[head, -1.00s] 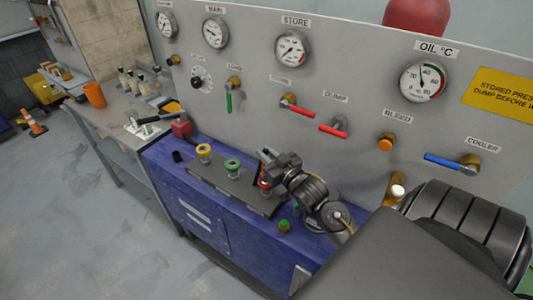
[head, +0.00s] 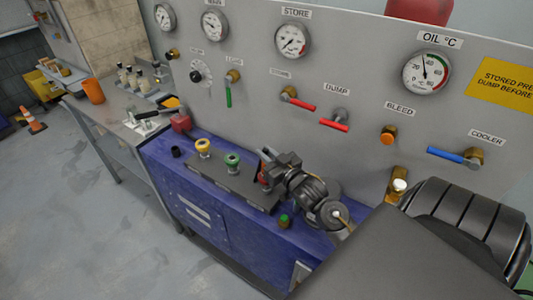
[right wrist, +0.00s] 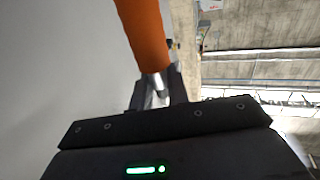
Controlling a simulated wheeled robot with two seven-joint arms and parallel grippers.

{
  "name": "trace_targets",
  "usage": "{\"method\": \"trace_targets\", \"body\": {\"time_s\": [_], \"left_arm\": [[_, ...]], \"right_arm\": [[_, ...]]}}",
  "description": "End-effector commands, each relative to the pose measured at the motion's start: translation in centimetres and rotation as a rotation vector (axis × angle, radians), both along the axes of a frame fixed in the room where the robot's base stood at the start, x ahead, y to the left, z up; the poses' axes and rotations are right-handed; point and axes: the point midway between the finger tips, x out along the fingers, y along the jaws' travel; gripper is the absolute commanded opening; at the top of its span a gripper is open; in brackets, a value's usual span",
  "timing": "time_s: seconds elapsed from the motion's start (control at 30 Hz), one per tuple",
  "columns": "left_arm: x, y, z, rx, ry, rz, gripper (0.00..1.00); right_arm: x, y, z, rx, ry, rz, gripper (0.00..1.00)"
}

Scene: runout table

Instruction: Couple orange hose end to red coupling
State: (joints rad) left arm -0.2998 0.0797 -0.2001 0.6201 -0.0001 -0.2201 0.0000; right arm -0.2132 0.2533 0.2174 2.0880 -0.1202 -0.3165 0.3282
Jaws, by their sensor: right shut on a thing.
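The manifold block (head: 232,181) on the blue bench carries a yellow-ringed coupling (head: 203,145), a green one (head: 232,160) and a red one (head: 264,186) at its right end. My right gripper (head: 267,160) is over the red coupling and hides much of it. In the right wrist view, the orange hose (right wrist: 144,30) runs down to a metal end (right wrist: 156,88) between the fingers of the right gripper (right wrist: 158,95), which is shut on it. I cannot tell whether the hose end touches or sits in the red coupling. My left gripper is out of view.
The grey gauge panel rises close behind the bench, with red levers (head: 333,125) and a blue lever (head: 446,155) sticking out. A green-topped fitting (head: 284,221) stands on the bench front. A side table (head: 115,115) at left holds an orange cup (head: 93,91) and bottles.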

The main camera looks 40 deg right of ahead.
Motion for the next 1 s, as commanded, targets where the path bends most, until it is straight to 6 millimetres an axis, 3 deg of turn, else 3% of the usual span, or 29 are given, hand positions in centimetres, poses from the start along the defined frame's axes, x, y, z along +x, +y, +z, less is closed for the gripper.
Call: {"method": "trace_targets", "body": {"time_s": [0.17,0.2,0.4,0.73,1.0], "left_arm": [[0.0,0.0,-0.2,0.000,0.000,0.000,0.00],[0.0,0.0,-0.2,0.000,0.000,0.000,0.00],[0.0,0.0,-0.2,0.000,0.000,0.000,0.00],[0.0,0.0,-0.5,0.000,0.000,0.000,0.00],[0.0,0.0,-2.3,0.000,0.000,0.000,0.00]], "right_arm": [[0.0,0.0,-0.5,0.000,0.002,0.000,0.00],[0.0,0.0,-0.5,0.000,0.003,0.000,0.18],[0.0,0.0,-0.4,0.000,0.003,0.000,0.42],[-0.5,0.0,-0.6,0.000,0.004,0.000,0.42],[-5.1,0.3,-0.9,-0.001,0.004,0.001,0.42]]}}
